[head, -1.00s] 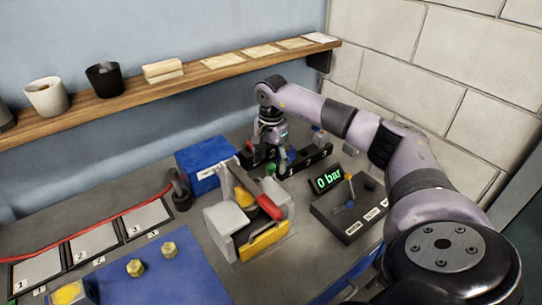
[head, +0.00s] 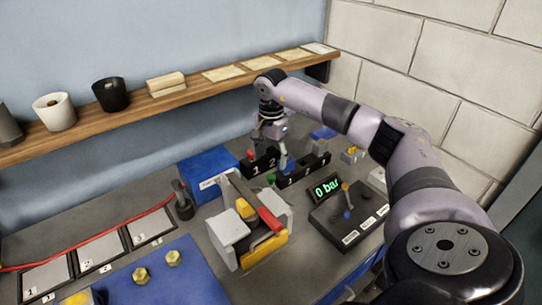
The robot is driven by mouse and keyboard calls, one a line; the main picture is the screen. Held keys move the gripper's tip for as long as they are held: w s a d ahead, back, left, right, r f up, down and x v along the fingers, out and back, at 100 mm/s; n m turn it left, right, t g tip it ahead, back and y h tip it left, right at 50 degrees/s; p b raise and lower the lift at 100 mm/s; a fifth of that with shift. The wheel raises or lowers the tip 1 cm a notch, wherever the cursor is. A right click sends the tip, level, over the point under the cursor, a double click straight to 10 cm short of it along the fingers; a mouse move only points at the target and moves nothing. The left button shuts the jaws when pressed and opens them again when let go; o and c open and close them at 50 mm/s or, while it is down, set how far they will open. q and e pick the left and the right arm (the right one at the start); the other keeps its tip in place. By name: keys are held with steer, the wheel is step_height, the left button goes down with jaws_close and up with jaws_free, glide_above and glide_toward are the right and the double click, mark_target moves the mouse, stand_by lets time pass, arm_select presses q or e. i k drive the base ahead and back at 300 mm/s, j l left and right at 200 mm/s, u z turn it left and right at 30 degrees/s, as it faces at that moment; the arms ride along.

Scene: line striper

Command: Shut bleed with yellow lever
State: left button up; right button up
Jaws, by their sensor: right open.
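The small dark valve panel (head: 350,222) stands at the right of the bench with white labels along its front. The display (head: 326,187) behind reads 0 bar in green. My right gripper (head: 270,150) is open, pointing down over the numbered black racks, left of and behind the panel. Its fingertips are small and partly blend with the rack items. My left gripper is out of view.
Numbered black racks (head: 303,172) hold small coloured items. A blue box (head: 208,174) and a grey fixture with a red handle (head: 269,219) stand left of the panel. A wooden shelf (head: 200,93) runs along the wall. A blue mat (head: 150,285) holds yellow nuts.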

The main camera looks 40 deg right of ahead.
mark_target(344, 186)
steer(key=k, duration=1.5)
